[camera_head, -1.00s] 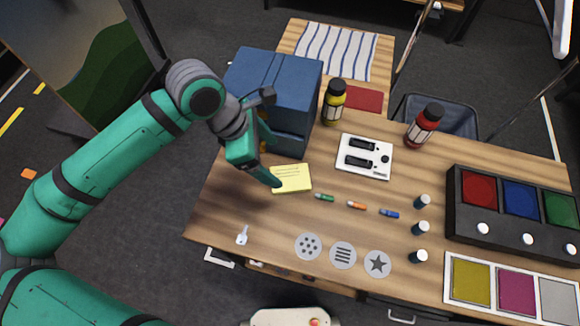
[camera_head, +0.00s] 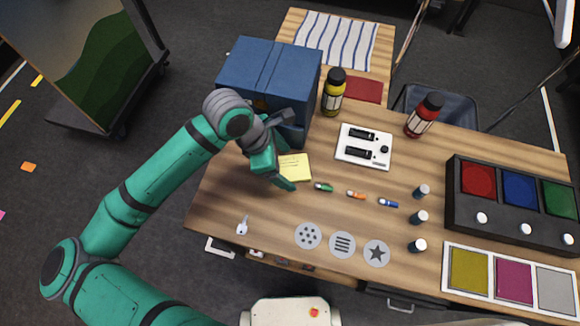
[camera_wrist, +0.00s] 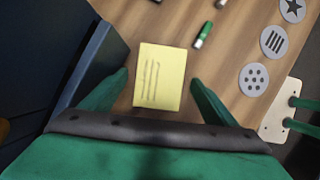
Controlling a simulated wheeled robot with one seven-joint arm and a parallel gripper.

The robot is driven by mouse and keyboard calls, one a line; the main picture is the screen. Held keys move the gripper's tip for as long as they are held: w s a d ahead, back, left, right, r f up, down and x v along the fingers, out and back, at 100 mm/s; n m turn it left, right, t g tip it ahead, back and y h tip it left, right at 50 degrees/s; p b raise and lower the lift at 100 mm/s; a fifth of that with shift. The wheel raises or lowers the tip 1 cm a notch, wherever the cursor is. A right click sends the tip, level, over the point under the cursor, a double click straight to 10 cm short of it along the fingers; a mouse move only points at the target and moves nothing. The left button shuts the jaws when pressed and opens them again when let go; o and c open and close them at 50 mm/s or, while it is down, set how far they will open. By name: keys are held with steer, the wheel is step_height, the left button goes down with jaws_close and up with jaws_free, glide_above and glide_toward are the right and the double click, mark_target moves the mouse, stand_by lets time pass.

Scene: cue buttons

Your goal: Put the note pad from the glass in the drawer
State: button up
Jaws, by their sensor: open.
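The yellow note pad (camera_head: 295,167) with dark writing lies on the wooden table in front of the blue box. In the wrist view the note pad (camera_wrist: 160,76) lies between my two green fingers, with a gap on both sides. My gripper (camera_head: 283,178) is open and empty, over the near left part of the pad and hiding some of it. Below the table's front edge, a drawer (camera_head: 290,265) at the left looks partly open, with small items inside. I cannot make out a glass.
The blue box (camera_head: 270,75) stands close behind my gripper. Green (camera_head: 323,187), orange (camera_head: 356,195) and blue (camera_head: 388,203) markers lie right of the pad. A white switch panel (camera_head: 364,147), a yellow bottle (camera_head: 334,93) and a red bottle (camera_head: 424,116) stand farther back.

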steer(key=shift+w+d+f, duration=0.1)
steer(key=shift+w+f, duration=0.05)
steer(key=shift+f, duration=0.05)
steer(key=shift+c, duration=0.5)
steer(key=c, duration=1.2)
steer(key=shift+r, duration=0.15)
